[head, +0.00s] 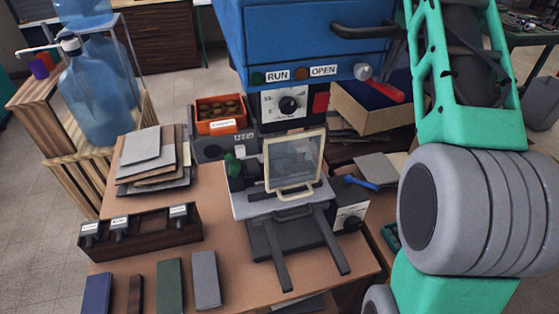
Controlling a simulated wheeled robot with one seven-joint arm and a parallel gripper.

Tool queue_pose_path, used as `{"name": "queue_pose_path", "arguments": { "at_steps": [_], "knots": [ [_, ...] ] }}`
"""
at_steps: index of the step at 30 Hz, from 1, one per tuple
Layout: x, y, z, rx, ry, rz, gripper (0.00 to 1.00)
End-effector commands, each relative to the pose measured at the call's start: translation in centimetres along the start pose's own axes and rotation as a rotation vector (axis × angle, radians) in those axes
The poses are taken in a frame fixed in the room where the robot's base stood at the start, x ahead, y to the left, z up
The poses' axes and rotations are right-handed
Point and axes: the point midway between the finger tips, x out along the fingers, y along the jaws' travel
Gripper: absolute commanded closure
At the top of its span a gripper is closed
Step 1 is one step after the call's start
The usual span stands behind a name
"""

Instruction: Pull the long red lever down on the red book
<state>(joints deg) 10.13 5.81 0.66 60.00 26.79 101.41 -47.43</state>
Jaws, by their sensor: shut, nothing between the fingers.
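A long red lever (387,91) sticks out to the lower right from a silver hub (362,71) on the front of a blue machine (305,35). It slants slightly down, in front of an open cardboard box. I see no red book in this view; the book-like slabs are blue (97,293), brown (135,293), green (169,287) and grey (205,280), lying at the table's front. My gripper is not in view; only my teal and grey arm links show at the right, to the right of the lever.
A black and white stand with a clear framed panel (295,160) occupies the middle of the table (215,235). The cardboard box (372,115) sits below the lever. An orange bin (221,126), stacked sheets (155,160) and a dark rack (140,233) stand left.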

Motion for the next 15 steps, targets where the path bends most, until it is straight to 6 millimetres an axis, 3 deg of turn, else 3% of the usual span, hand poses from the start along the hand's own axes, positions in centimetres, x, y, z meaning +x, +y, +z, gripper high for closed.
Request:
{"name": "queue_pose_path", "arguments": {
  "at_steps": [1, 15],
  "knots": [
    [-1.5, 0.1, -0.4, 0.001, 0.001, 0.000, 1.00],
    [-7.5, 0.4, -2.2, 0.012, 0.001, 0.001, 1.00]
  ]
}}
